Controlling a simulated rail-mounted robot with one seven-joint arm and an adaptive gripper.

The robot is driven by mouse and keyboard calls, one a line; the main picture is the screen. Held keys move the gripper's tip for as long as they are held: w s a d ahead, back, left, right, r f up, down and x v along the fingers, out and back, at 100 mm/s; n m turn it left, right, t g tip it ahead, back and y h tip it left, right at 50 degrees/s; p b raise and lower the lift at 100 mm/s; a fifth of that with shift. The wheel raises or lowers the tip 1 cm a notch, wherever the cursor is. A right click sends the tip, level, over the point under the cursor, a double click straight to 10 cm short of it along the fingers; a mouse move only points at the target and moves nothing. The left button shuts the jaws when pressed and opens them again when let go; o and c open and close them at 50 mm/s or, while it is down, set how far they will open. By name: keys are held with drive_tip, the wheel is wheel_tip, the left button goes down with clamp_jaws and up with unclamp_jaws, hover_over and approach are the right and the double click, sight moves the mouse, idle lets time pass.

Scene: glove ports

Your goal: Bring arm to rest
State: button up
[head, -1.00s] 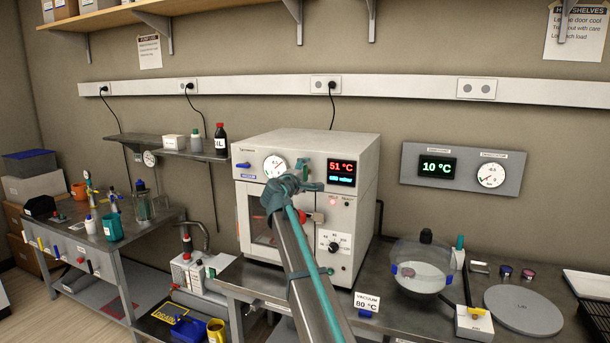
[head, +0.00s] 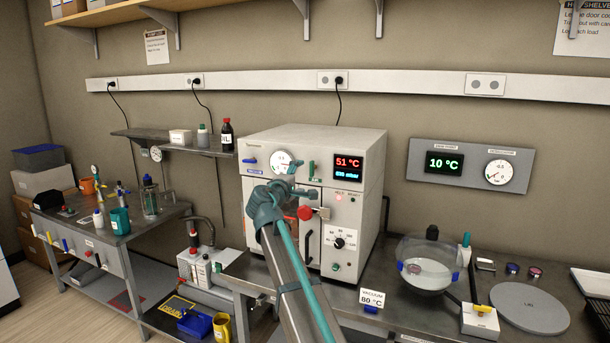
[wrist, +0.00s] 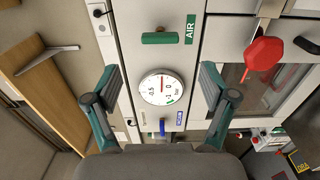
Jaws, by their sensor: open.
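My gripper (head: 303,180) is open and empty, in front of the upper front of the white vacuum oven (head: 310,142). In the wrist view my gripper (wrist: 162,75) has its two fingers wide apart, with the oven's round gauge (wrist: 161,87) showing between them. A green handle (wrist: 170,38) marked AIR and a blue handle (wrist: 162,127) lie on either side of that gauge. I see no contact between my fingers and the oven. My arm hides part of the oven door in the head view.
A red knob (head: 305,213) sticks out beside my gripper. On the bench to the right stand a glass vessel (head: 427,262), a white block with a yellow lever (head: 480,319) and a round grey plate (head: 530,308). A side bench (head: 170,212) holds bottles at left.

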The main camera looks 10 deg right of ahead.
drive_tip(key=shift+v, duration=0.9)
drive_tip(key=s+d+f+m+g+y, duration=0.1)
drive_tip(key=s+f+m+g+y, duration=0.3)
drive_tip(key=f, duration=1.3)
drive_tip(key=s+d+f+m+g, duration=0.1)
drive_tip(key=s+f+g, duration=0.3)
drive_tip(key=f, duration=1.3)
drive_tip(key=s+d+f+m+g+y, duration=0.1)
drive_tip(key=s+f+g, duration=0.1)
drive_tip(key=s+f, duration=0.75)
drive_tip(key=s+d+f+m+g+y, duration=0.1)
drive_tip(key=s+f+m+g, duration=0.1)
drive_tip(key=s+f, duration=0.8)
drive_tip(key=s+f+m+g+y, duration=0.2)
drive_tip(key=s+f+g, duration=0.3)
drive_tip(key=s+f, duration=1.2)
drive_tip(key=s+d+f+m+g, duration=0.1)
drive_tip(key=s+f, duration=0.3)
drive_tip(key=s, duration=0.8)
drive_tip(key=s+d+f+g+y, duration=0.1)
drive_tip(key=s+f+g, duration=0.3)
drive_tip(key=s, duration=0.9)
drive_tip(key=shift+f+m+y, duration=0.3)
drive_tip(key=shift+f+m, duration=0.1)
drive_tip(key=shift+f, duration=0.2)
